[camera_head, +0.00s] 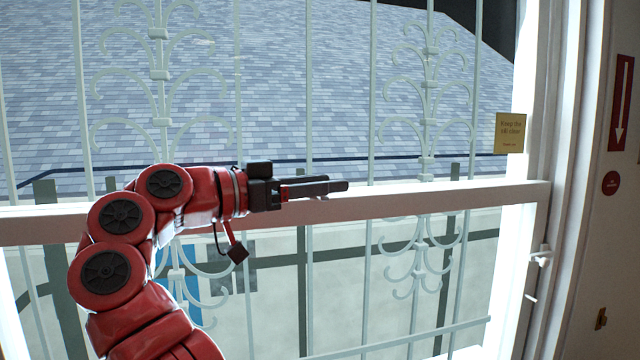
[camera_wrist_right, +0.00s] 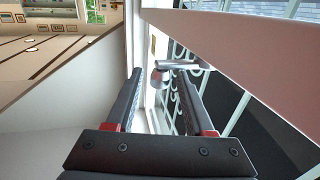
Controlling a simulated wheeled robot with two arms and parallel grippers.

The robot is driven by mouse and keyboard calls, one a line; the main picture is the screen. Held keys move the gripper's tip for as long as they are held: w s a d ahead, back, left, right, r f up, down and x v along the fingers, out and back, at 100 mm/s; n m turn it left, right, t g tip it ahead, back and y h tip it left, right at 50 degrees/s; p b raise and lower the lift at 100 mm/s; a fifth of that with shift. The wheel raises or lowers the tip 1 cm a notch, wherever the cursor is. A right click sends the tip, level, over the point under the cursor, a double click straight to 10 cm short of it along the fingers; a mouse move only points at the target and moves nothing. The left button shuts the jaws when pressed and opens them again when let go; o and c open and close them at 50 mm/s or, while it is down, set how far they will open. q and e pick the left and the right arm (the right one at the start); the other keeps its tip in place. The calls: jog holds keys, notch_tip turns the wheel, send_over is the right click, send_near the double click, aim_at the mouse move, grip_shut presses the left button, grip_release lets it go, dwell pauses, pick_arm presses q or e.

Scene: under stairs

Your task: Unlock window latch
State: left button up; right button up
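My right gripper (camera_head: 318,187) is in front of the window's pale horizontal rail (camera_head: 440,197) in the head view and points right along it. In the right wrist view its two dark fingers (camera_wrist_right: 158,74) are apart, so it is open. A grey metal latch (camera_wrist_right: 180,64) with a rounded knob shows there, sticking out from the rail. The knob appears between or just beyond the fingertips; contact cannot be told. In the head view I cannot make out this latch; the fingers probably cover it. My left gripper is not in view.
Ornate bars (camera_head: 425,100) stand behind the window. A yellow sign (camera_head: 510,132) hangs at the right of the glass. A small white fitting (camera_head: 541,256) juts from the right frame. The right wall carries a red arrow sign (camera_head: 621,103). The rail right of my gripper is clear.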

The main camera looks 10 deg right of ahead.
jog(key=shift+a, duration=0.15)
jog(key=p+v, duration=0.6)
jog(key=v, duration=0.5)
jog(key=shift+s+a+p, duration=0.2)
jog(key=shift+a+p, duration=0.1)
jog(key=shift+a, duration=0.05)
